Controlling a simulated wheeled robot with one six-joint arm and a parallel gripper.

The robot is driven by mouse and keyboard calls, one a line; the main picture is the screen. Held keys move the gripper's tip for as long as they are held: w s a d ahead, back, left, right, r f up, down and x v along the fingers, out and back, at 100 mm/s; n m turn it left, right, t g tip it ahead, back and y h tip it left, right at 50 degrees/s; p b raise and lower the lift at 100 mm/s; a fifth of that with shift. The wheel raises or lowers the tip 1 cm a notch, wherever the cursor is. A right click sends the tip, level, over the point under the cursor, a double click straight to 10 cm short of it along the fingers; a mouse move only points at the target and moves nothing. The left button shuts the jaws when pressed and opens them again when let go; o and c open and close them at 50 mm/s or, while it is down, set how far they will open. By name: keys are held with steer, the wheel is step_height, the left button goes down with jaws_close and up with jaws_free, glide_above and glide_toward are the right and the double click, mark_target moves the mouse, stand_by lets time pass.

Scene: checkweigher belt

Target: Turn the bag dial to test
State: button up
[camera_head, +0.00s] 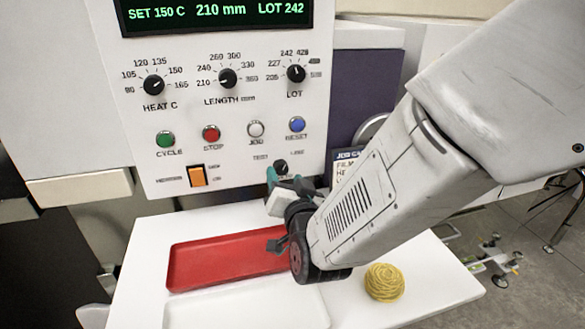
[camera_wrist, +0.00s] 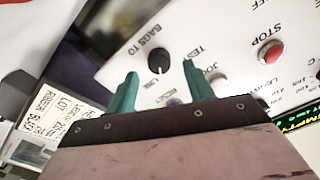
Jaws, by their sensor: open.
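The bag dial (camera_head: 281,166) is a small black knob low on the white control panel, with TEST printed to its upper left and LINE to its upper right. In the wrist view the dial (camera_wrist: 158,58) stands beside the print "BAGS TO"; its pale mark seems to point toward LINE, but it is small. My gripper (camera_head: 272,176) is just in front of the panel, close to the dial. In the wrist view my gripper (camera_wrist: 159,78) is open, its green fingers on either side of the dial with gaps. I cannot tell whether the tips reach the knob's depth.
Above are the HEAT, LENGTH and LOT knobs, the green CYCLE (camera_head: 165,139), red STOP (camera_head: 211,133), white JOG (camera_head: 256,129) and blue RESET (camera_head: 297,124) buttons. An orange switch (camera_head: 197,176) is left. A job card (camera_head: 345,165) is right.

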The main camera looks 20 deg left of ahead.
mark_target(281, 170)
steer(key=shift+x, duration=1.55)
steer(key=c, duration=1)
steer(key=shift+o, duration=0.2)
steer(key=shift+n, duration=0.5)
steer(key=n, duration=0.4)
steer(key=shift+n, duration=0.4)
steer(key=n, duration=0.6)
